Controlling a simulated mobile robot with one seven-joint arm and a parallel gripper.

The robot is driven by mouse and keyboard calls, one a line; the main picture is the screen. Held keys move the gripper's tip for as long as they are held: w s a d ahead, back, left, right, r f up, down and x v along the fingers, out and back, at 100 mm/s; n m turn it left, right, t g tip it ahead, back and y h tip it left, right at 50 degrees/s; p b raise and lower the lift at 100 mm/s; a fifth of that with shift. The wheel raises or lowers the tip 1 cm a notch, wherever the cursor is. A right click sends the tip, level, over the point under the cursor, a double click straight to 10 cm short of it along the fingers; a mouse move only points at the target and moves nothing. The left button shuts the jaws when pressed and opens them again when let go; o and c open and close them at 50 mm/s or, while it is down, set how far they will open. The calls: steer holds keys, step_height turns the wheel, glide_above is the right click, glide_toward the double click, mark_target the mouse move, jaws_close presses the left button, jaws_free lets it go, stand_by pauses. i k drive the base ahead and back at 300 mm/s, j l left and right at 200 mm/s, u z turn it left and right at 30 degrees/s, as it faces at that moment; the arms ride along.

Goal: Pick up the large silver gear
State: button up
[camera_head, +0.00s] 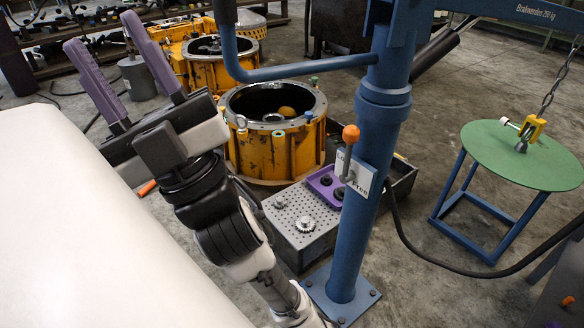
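Two silver gears lie on the perforated top of a grey box (288,222) at the picture's centre. The larger silver gear (305,224) is nearer the front edge, lying flat. The smaller silver gear (280,203) is behind it to the left. My gripper (104,31) is raised at the upper left, with its two purple fingers spread apart and nothing between them. It is well away from the gears. Nothing covers the larger gear in this view.
A purple tray (313,180) with dark parts sits behind the gears. A blue post (362,210) stands just right of the box. A yellow housing (277,162) is behind it. A green round table (540,172) stands at right. A white surface (60,215) fills the lower left.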

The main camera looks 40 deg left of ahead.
mark_target(305, 224)
steer(key=j, duration=1.05)
steer(key=j+z, duration=0.25)
steer(key=j, duration=0.2)
steer(key=k+j+z, duration=0.1)
steer(key=j+z, duration=0.15)
steer(key=j, duration=0.25)
steer(key=i+j+z, duration=0.3)
steer(key=j, duration=0.3)
